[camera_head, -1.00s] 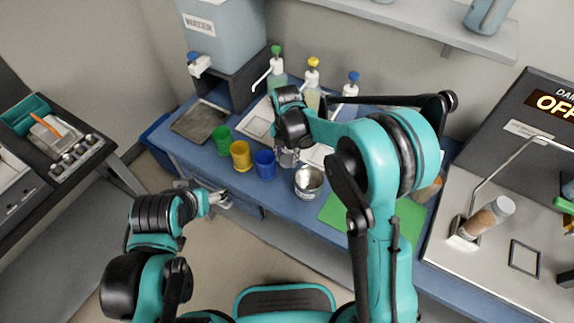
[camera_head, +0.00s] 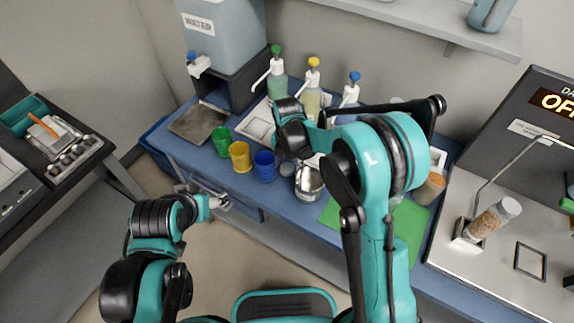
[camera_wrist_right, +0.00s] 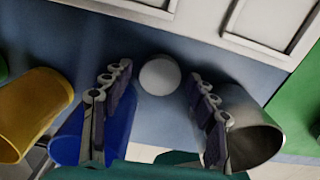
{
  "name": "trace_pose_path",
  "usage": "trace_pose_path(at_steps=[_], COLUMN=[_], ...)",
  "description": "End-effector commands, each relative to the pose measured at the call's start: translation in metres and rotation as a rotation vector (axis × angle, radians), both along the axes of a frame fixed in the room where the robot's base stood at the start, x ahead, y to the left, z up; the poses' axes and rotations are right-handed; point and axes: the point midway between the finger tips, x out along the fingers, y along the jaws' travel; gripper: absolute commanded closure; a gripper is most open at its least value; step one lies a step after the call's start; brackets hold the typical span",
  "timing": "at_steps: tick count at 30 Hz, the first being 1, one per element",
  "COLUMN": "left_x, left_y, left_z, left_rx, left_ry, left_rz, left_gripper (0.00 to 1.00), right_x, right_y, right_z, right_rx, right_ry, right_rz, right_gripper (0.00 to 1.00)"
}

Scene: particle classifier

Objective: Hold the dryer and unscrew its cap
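A clear tube of tan grains with a pale top (camera_head: 508,207) leans in a metal holder on the right bench; I cannot tell if it is the dryer. A small white round piece, cap-like, (camera_wrist_right: 159,75) lies on the blue table between the blue cup and the metal cup; it also shows in the head view (camera_head: 287,169). My right gripper (camera_wrist_right: 155,100) is open above the table, its fingers spread on either side of the white piece, with nothing between them. My left gripper (camera_head: 220,203) hangs at the table's front edge; its fingers are too small to read.
Green (camera_head: 221,140), yellow (camera_head: 240,156) and blue (camera_head: 264,166) cups stand left of the metal cup (camera_head: 309,181). Pump bottles (camera_head: 312,98) and a water tank (camera_head: 222,40) stand behind. A brown-topped jar (camera_head: 431,187) is partly hidden by my right arm.

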Motion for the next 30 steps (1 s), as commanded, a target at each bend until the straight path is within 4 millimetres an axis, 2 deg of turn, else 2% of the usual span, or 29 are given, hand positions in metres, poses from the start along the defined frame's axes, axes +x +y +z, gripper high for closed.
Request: trace_pose_path(at_steps=[5,8,15,21,30], left_x=[0.000,0.000,0.000,0.000,0.000], left_y=[0.000,0.000,0.000,0.000,0.000], left_z=[0.005,0.011,0.030,0.040,0.042], left_rx=[0.000,0.000,0.000,0.000,0.000], left_ry=[0.000,0.000,0.000,0.000,0.000], left_rz=[0.000,0.000,0.000,0.000,0.000], left_gripper=[0.31,0.31,0.31,0.31,0.31], right_x=[0.000,0.000,0.000,0.000,-0.001], right_y=[0.000,0.000,0.000,0.000,-0.001], right_z=[0.008,0.024,0.079,0.112,0.125], right_rx=[0.000,0.000,0.000,0.000,0.001], right_ry=[0.000,0.000,0.000,0.000,-0.004], right_rz=[0.000,0.000,0.000,0.000,-0.015], right_gripper=[0.42,0.42,0.42,0.42,0.42])
